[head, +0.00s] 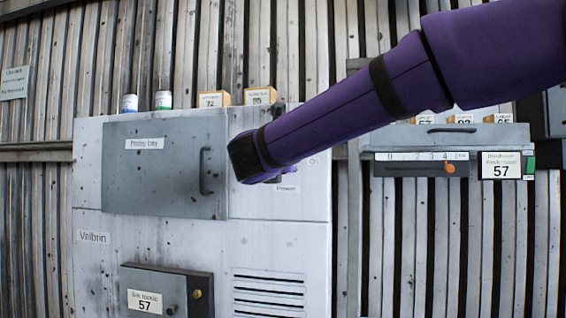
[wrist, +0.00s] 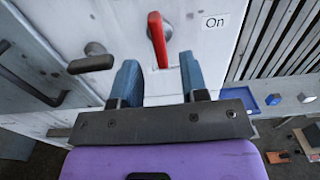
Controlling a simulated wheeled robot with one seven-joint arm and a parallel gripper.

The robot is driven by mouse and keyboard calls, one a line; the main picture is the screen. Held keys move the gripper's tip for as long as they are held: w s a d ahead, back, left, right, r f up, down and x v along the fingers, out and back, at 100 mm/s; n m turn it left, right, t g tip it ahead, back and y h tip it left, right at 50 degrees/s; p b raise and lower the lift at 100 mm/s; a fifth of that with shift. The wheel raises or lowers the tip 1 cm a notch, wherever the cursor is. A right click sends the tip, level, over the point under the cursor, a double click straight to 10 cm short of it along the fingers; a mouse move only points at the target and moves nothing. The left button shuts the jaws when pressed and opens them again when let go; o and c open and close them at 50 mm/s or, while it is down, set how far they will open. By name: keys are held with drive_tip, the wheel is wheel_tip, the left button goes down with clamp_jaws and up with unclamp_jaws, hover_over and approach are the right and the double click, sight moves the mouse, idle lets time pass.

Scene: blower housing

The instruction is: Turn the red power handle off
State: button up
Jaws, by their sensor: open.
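The red power handle (wrist: 157,38) is on the pale cabinet face in the wrist view, standing nearly upright in the picture. An "On" label (wrist: 215,22) is to its right. My gripper (wrist: 160,75) is open, with its two blue fingers apart below the handle; the handle's lower end appears in line with the gap between them. I cannot tell whether the fingers touch it. In the head view my purple arm and gripper (head: 245,160) cover the handle; a small "Power" label (head: 286,188) shows just below the gripper.
A dark knob (wrist: 92,62) sticks out left of the handle. The cabinet (head: 275,235) has a grey door (head: 165,185) with a bar handle (head: 205,170). Boxes (head: 213,99) and jars (head: 130,102) stand on top. A slider panel (head: 420,165) is on the wall at right.

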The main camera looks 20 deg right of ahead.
drive_tip(key=v, duration=0.5)
idle(0.4)
drive_tip(key=s+d+f+m+g+y, duration=0.1)
drive_tip(key=s+d+f+m+g, duration=0.6)
drive_tip(key=s+d+f+m, duration=0.45)
drive_tip(key=s+f+m+g+y, duration=0.3)
drive_tip(key=s+f+m+y, duration=0.5)
drive_tip(key=s+f+m, duration=0.3)
drive_tip(key=shift+s+d+f+m, duration=0.2)
drive_tip(key=shift+s+d+m, duration=0.3)
drive_tip(key=shift+s+m, duration=2.65)
drive_tip(key=shift+w+m, duration=0.7)
drive_tip(key=shift+w, duration=0.05)
